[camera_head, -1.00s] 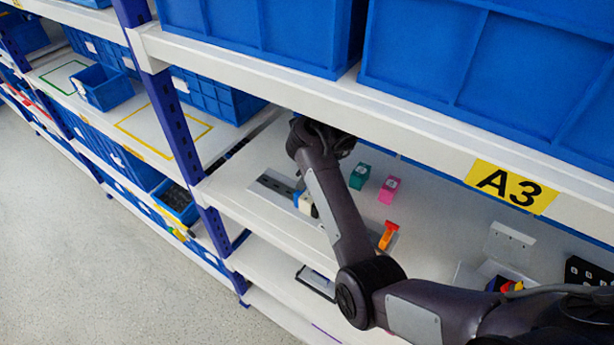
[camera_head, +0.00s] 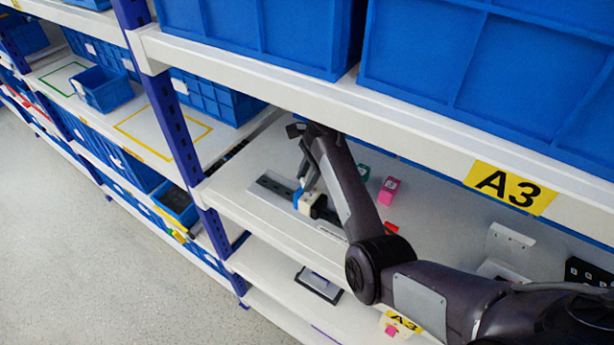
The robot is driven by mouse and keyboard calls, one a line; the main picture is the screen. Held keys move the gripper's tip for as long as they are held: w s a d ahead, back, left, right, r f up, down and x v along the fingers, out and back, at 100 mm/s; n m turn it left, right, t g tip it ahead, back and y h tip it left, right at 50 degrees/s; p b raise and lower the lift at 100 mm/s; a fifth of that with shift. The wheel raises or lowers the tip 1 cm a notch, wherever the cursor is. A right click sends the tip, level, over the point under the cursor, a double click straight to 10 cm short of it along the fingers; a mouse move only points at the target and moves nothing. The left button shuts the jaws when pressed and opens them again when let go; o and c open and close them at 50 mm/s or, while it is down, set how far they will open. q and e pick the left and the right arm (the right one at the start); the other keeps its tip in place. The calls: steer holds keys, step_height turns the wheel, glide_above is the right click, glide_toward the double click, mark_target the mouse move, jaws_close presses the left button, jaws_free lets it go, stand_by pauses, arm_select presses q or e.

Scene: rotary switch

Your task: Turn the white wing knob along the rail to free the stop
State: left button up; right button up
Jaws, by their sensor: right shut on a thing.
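The rail (camera_head: 272,185), a dark slotted strip on a grey plate, lies on the middle shelf. At its right end is a small white block with a blue part (camera_head: 297,198), likely the stop; a dark piece sits beside it. My right gripper (camera_head: 303,188) reaches down from above to this block. It is shut at the small white wing knob, which the fingers and forearm mostly hide, so its angle cannot be told. My left gripper is not in view.
The upper shelf edge with the A3 label (camera_head: 511,188) runs close above my arm. A blue post (camera_head: 178,125) stands left of the rail.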

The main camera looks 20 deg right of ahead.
steer(key=n, duration=0.2)
steer(key=n+g, duration=0.1)
steer(key=n, duration=0.1)
steer(key=n+g+h, duration=0.1)
steer(key=n, duration=0.1)
steer(key=shift+w+r, duration=0.1)
steer(key=shift+w, duration=0.2)
steer(key=shift+n, duration=0.4)
steer(key=o, duration=1)
